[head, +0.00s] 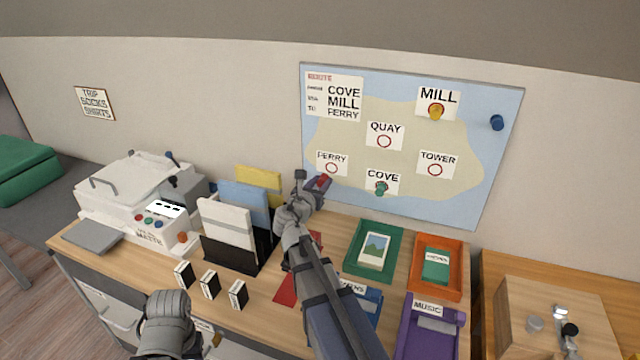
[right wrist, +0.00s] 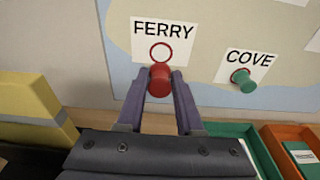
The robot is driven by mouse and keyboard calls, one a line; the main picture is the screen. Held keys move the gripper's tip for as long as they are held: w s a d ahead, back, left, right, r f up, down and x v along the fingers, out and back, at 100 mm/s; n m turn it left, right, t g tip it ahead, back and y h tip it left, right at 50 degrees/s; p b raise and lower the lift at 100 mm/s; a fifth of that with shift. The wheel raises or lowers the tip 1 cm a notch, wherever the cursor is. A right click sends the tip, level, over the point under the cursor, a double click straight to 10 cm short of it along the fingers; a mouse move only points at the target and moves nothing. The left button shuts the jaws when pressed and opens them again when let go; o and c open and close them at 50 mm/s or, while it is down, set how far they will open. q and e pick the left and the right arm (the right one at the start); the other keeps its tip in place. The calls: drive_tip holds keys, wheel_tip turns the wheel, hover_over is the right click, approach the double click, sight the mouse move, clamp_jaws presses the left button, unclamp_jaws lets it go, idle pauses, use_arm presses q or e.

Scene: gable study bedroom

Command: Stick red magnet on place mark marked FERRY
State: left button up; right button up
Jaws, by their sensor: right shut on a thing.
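The red magnet (right wrist: 160,80) is between the fingertips of my right gripper (right wrist: 160,88), which is shut on it. In the head view my right gripper (head: 318,183) is just below the FERRY card. The FERRY mark is a red ring (right wrist: 161,53) on a white card; it also shows in the head view (head: 331,168). In the right wrist view the magnet appears just below the ring; I cannot tell whether it touches the board. My left gripper (head: 165,305) is low at the front of the desk, its fingers hidden.
The map board (head: 400,200) holds a green magnet (head: 381,188) at COVE, a yellow one (head: 436,111) at MILL and a blue one (head: 497,122) at the right edge. A file holder (head: 238,255) stands left of my right arm; trays (head: 357,268) lie right.

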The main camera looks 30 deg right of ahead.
drive_tip(key=shift+r+x, duration=0.2)
drive_tip(key=shift+x, duration=1.05)
drive_tip(key=shift+r+x, duration=0.2)
drive_tip(key=shift+x, duration=1.05)
drive_tip(key=shift+w+d, duration=0.25)
drive_tip(key=shift+d, duration=0.1)
drive_tip(key=o, duration=1.1)
drive_tip(key=shift+c, duration=0.2)
drive_tip(key=shift+s+a, duration=0.1)
drive_tip(key=shift+f+v, duration=0.2)
drive_tip(key=shift+v, duration=0.9)
drive_tip(key=shift+f+v, duration=0.15)
drive_tip(key=shift+v, duration=1)
drive_tip(key=shift+f+v, duration=0.2)
drive_tip(key=shift+v, duration=0.9)
